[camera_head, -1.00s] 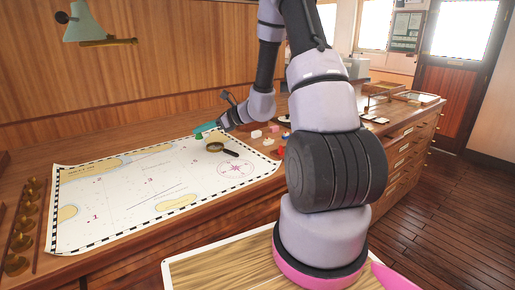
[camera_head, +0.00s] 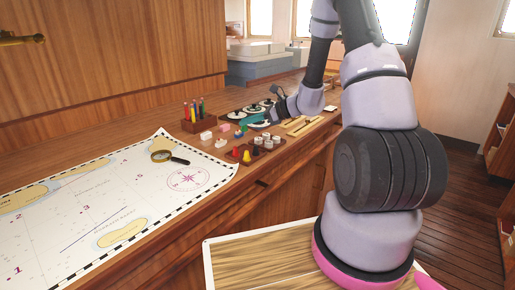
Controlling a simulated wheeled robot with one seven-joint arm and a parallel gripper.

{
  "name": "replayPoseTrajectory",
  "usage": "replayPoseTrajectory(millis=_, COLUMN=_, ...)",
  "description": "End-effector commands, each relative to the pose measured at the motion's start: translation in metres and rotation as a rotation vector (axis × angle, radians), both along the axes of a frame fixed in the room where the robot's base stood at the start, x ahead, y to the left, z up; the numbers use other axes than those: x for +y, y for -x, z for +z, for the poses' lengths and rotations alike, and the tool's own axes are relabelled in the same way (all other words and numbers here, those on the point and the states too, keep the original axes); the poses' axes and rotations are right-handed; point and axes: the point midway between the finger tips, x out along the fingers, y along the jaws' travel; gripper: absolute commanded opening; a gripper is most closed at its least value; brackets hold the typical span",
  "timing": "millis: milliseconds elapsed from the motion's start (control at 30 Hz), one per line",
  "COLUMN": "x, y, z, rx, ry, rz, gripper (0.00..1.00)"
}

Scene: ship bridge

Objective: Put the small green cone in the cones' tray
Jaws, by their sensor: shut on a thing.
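My gripper (camera_head: 257,124), with teal fingers, is over the back right of the wooden desk. It is shut on the small green cone, which is too small and too covered to make out clearly at the fingertips. The cones' tray seems to be the small dark tray (camera_head: 239,161) in front of the gripper and a little left. A yellow cone (camera_head: 246,156) and a red cone (camera_head: 235,153) show there. The gripper is beyond this tray and apart from it.
A dark tray (camera_head: 267,153) with white pieces adjoins on the right. Pink and white blocks, a blue piece (camera_head: 240,132) and a pencil holder (camera_head: 199,126) stand left of the gripper. A chart (camera_head: 120,215) with a magnifier (camera_head: 162,156) covers the left desk.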

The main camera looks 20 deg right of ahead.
Motion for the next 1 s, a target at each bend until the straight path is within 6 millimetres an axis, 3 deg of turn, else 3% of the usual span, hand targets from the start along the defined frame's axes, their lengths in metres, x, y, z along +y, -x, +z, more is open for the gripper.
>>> replayPoseTrajectory(millis=100, x=0.000, y=0.000, z=-0.024, rx=0.005, ry=-0.001, rz=-0.002, gripper=0.00)
replayPoseTrajectory(millis=367, x=0.000, y=0.000, z=-0.047, rx=0.001, ry=-0.001, rz=-0.002, gripper=0.00)
replayPoseTrajectory(millis=600, x=0.000, y=0.000, z=-0.080, rx=0.001, ry=-0.002, rz=-0.002, gripper=0.00)
replayPoseTrajectory(millis=967, x=0.000, y=0.000, z=-0.084, rx=0.001, ry=-0.002, rz=-0.002, gripper=0.00)
replayPoseTrajectory(millis=1000, x=0.000, y=0.000, z=-0.083, rx=0.000, ry=-0.001, rz=-0.001, gripper=0.31)
